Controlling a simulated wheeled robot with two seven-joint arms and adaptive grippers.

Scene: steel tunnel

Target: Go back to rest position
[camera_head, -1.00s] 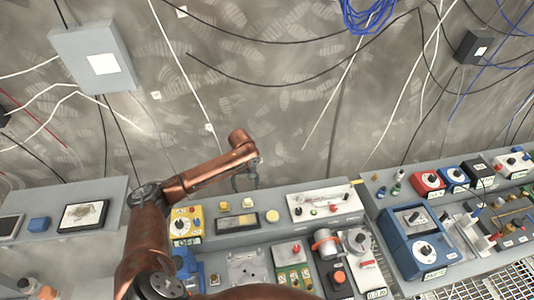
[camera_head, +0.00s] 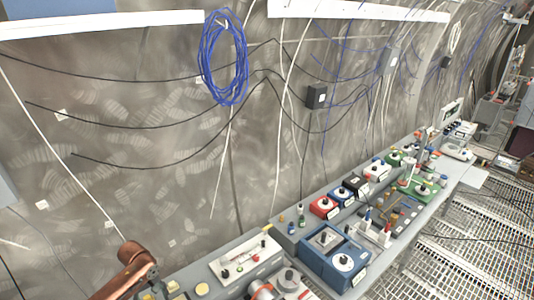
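My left arm, copper coloured, comes in at the bottom left of the head view, over the near end of the bench. My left gripper (camera_head: 152,274) shows only in small part at the end of that arm, above the bench edge; its fingers are too small and dark to tell open from shut. Nothing is visibly held there. My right gripper does not show in the head view.
A long grey bench (camera_head: 408,226) runs along the wall to the far right. It carries a white panel (camera_head: 246,258), a blue box (camera_head: 335,258) and several small devices. Blue cable (camera_head: 224,58) hangs on the wall. The grated floor (camera_head: 480,235) at the right looks clear.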

